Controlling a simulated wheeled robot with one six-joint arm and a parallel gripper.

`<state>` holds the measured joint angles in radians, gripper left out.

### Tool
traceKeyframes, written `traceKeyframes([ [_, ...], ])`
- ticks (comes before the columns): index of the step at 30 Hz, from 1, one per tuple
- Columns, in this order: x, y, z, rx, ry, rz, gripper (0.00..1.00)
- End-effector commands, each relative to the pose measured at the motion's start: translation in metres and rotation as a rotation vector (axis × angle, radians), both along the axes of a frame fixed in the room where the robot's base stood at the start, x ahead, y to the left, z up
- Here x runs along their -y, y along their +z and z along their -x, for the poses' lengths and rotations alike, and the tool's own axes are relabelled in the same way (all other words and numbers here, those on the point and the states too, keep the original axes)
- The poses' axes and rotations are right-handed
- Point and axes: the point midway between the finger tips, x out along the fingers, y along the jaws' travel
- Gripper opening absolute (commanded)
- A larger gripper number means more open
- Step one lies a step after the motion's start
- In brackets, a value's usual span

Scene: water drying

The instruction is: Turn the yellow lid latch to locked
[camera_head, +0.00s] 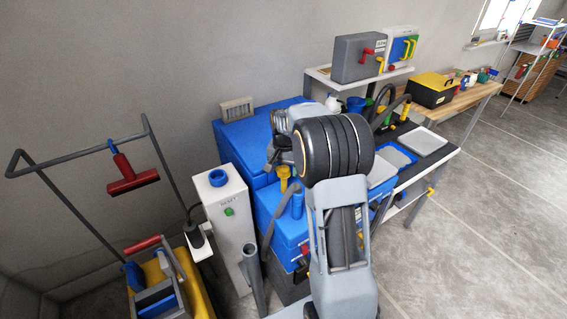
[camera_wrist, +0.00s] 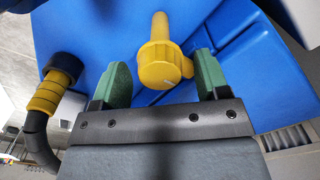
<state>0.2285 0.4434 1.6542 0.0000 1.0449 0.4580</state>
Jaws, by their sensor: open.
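The yellow latch (camera_wrist: 160,66) shows in the wrist view as a ribbed round knob with a long stem and a small side tab. It stands on the blue lid surface (camera_wrist: 105,25). My gripper (camera_wrist: 160,59) is open, with one green finger pad left of the knob and one right of it. I see gaps on both sides, so the pads look apart from the knob. In the head view my arm covers much of the blue machine (camera_head: 240,140) and hides most of the gripper. Yellow parts (camera_head: 284,176) show beside the arm there; I cannot tell which is the latch.
A black hose with a yellow collar (camera_wrist: 48,94) is left of my gripper in the wrist view. A white post with a green button (camera_head: 230,212) stands left of the machine. A yellow cart (camera_head: 198,285) is at the lower left. Open floor (camera_head: 480,230) lies to the right.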

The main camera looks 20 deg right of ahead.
Motion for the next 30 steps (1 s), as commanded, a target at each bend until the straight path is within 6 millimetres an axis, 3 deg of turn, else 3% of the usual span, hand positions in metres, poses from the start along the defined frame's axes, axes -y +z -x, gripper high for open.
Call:
traceKeyframes([
  [5,0.0,0.019,-0.001,0.006,0.0,0.001,0.69],
  [18,0.0,0.105,-0.001,0.005,0.0,0.002,0.69],
  [24,0.0,0.128,0.0,0.003,0.0,0.001,0.69],
  [30,0.0,0.137,0.0,0.002,-0.001,0.0,0.69],
])
